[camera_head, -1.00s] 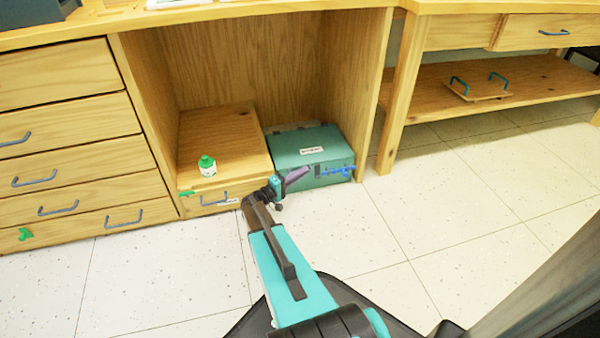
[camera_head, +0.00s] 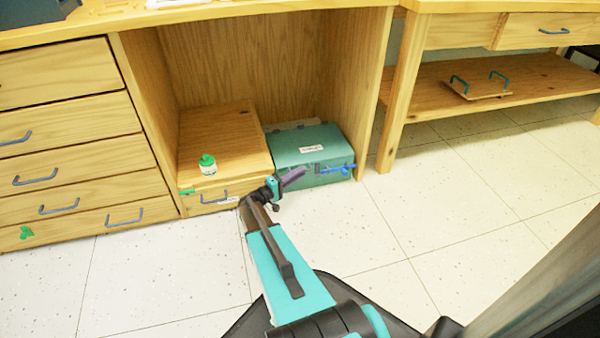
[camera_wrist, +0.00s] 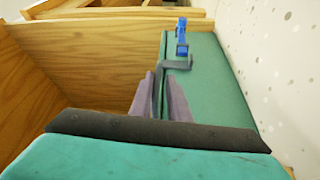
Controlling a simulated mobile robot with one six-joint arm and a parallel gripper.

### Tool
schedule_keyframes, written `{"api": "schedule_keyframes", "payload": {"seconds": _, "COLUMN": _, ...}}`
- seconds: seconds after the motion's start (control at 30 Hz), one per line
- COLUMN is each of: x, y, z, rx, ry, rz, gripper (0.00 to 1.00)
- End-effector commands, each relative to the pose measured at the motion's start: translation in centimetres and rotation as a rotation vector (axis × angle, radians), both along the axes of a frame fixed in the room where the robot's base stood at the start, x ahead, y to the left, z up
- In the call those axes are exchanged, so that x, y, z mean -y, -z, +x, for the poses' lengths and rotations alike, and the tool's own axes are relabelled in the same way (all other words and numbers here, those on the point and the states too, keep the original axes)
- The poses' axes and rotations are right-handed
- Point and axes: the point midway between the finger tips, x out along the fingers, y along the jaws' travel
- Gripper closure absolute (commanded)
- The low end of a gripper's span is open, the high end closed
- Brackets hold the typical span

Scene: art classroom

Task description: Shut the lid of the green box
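The green box (camera_head: 318,165) stands on the floor in the right part of the open cubby. Its lid (camera_head: 300,147), with a white label, lies flat over the box; I cannot tell whether it is fully closed. A blue latch or handle (camera_head: 338,169) shows at the front, and in the wrist view (camera_wrist: 181,38). My gripper (camera_head: 292,178) is at the left part of the box's front. In the wrist view, its purple fingers (camera_wrist: 160,98) are apart, near the box's edge and a grey bracket (camera_wrist: 175,65). Contact is unclear.
A wooden box (camera_head: 222,145) stands directly left of the green box, with a small green-capped bottle (camera_head: 208,165) on top. The cubby's right wall (camera_head: 358,80) is close to the green box. Drawers (camera_head: 75,170) stand at left. The floor (camera_head: 440,220) is clear at right.

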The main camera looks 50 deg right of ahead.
Motion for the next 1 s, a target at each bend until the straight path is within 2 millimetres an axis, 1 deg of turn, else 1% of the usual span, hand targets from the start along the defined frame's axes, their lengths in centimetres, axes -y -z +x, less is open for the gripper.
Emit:
{"api": "schedule_keyframes", "payload": {"seconds": 0.13, "x": -1.8, "y": -0.2, "z": 0.4, "rx": -0.001, "ry": -0.002, "rz": -0.001, "gripper": 0.85}}
{"api": "schedule_keyframes", "payload": {"seconds": 0.7, "x": -10.1, "y": 0.5, "z": 2.3, "rx": -0.002, "ry": -0.002, "rz": 0.0, "gripper": 0.85}}
{"api": "schedule_keyframes", "payload": {"seconds": 0.8, "x": -11.1, "y": 0.7, "z": 2.6, "rx": -0.002, "ry": -0.002, "rz": 0.001, "gripper": 0.85}}
{"api": "schedule_keyframes", "payload": {"seconds": 1.0, "x": -12.2, "y": 0.9, "z": 2.7, "rx": -0.003, "ry": -0.001, "rz": 0.0, "gripper": 0.85}}
